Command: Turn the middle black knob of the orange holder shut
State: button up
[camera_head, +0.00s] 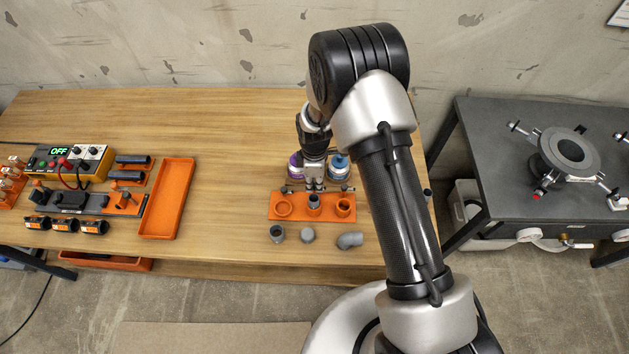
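The orange holder (329,214) lies on the wooden table near the middle of the view, with three round sockets in a row. A grey pipe piece stands in the middle socket. Small dark knob-like parts show along its back edge, one at the left (284,189) and one at the right (346,188). My gripper (314,186) points down at the middle of this back edge and hides the middle knob. Whether its fingers touch or hold the knob is too small to tell.
Purple (294,166) and blue-capped (339,166) containers stand close behind my gripper. Loose grey pipe fittings (350,240) lie in front of the holder. An empty orange tray (166,198) and a meter (70,162) are at left. The table between tray and holder is clear.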

grip_shut()
jog(key=shift+m, duration=0.3)
jog(key=m+b, duration=0.1)
jog(key=m, duration=0.2)
jog(key=shift+m, duration=0.3)
jog(key=m+b, duration=0.1)
jog(key=m, duration=0.3)
jog(key=m+b, duration=0.1)
jog(key=m, duration=0.8)
jog(key=shift+m+b, duration=0.3)
jog(key=shift+b, duration=0.05)
